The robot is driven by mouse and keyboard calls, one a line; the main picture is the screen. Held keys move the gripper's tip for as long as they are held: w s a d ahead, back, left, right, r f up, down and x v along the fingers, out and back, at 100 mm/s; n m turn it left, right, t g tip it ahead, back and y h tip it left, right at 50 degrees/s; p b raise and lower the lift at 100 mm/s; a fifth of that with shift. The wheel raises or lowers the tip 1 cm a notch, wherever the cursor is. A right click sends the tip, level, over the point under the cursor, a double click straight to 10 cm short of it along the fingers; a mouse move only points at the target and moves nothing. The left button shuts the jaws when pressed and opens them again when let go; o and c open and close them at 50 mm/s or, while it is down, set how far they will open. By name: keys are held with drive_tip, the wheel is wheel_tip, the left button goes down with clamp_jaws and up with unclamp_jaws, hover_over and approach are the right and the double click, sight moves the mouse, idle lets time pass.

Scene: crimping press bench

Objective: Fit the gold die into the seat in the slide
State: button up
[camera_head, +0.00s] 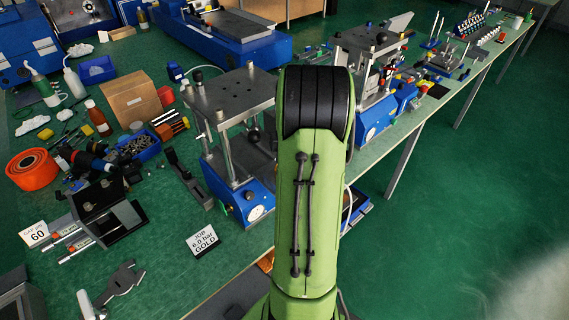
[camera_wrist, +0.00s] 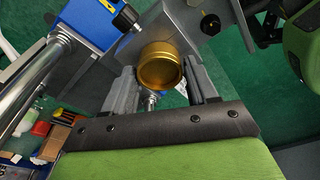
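The gold die (camera_wrist: 160,72), a round cup-like piece, sits between the two fingers of my gripper (camera_wrist: 163,88) in the wrist view. Both fingers appear to touch its sides, so the gripper looks shut on it. The die is held beside a grey metal part (camera_wrist: 185,27) of a press; I cannot tell whether they touch. In the head view my green arm hides the gripper and the die. The nearest press (camera_head: 232,110), blue with a grey top plate and posts, stands just left of my arm. I cannot make out the slide's seat in either view.
A card (camera_head: 204,241) reading "JOB 6.0 bar GOLD" lies at the bench's front edge. A second press (camera_head: 368,60) stands right of my arm. A dark bar (camera_head: 188,178), an orange tape roll (camera_head: 32,169) and a wrench (camera_head: 120,285) lie on the left.

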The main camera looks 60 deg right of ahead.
drive_tip(key=o, duration=0.4)
wheel_tip(320, 180, up, 16)
drive_tip(key=s+d+p, duration=0.1)
drive_tip(key=p, duration=0.3)
drive_tip(key=shift+s+d+f, duration=0.2)
drive_tip(key=shift+s+d, duration=0.1)
drive_tip(key=shift+d, duration=0.05)
